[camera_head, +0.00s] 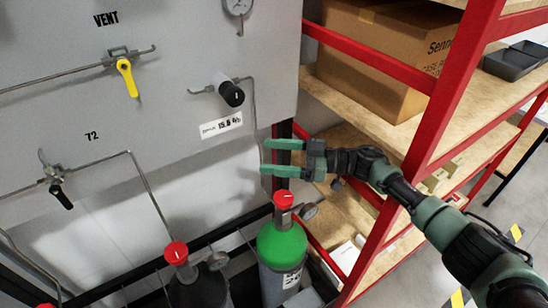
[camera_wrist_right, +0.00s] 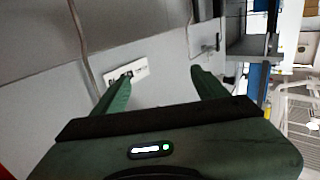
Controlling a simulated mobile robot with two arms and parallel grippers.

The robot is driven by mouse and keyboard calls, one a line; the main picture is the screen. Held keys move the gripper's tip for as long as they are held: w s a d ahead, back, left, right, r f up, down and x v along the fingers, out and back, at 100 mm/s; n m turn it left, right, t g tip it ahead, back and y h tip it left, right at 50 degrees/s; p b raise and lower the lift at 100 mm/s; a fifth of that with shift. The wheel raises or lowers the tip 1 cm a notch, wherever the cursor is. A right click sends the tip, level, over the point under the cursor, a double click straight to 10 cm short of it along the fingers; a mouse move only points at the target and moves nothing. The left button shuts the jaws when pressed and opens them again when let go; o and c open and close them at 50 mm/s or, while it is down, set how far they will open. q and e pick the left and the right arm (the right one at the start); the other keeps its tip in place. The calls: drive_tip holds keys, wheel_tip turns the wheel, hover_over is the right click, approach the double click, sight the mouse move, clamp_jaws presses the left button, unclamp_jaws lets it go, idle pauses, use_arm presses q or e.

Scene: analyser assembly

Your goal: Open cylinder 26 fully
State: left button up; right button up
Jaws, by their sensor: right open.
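A green-shouldered gas cylinder (camera_head: 282,246) with a red valve knob (camera_head: 284,200) stands below the panel's right end. Its small label is too small to read, so I cannot tell whether it is cylinder 26. A dark grey cylinder (camera_head: 200,290), also with a red knob (camera_head: 176,252), stands to its left. My right gripper (camera_head: 266,157) is open and empty, its fingers pointing left, above the green cylinder's knob in the picture and apart from it. Its two fingers also show spread in the right wrist view (camera_wrist_right: 160,85). My left gripper is out of view.
A grey panel (camera_head: 190,60) carries a yellow valve handle (camera_head: 127,77), a black-knobbed regulator (camera_head: 231,92) and thin pipes. A red-framed shelf (camera_head: 446,95) with a cardboard box (camera_head: 375,50) stands close on the right. A dark rail (camera_head: 120,290) runs behind the cylinders.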

use_arm(q)
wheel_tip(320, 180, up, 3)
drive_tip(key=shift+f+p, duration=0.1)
drive_tip(key=shift+p, duration=0.75)
use_arm(e)
wheel_tip(320, 180, up, 3)
drive_tip(key=shift+r, duration=0.15)
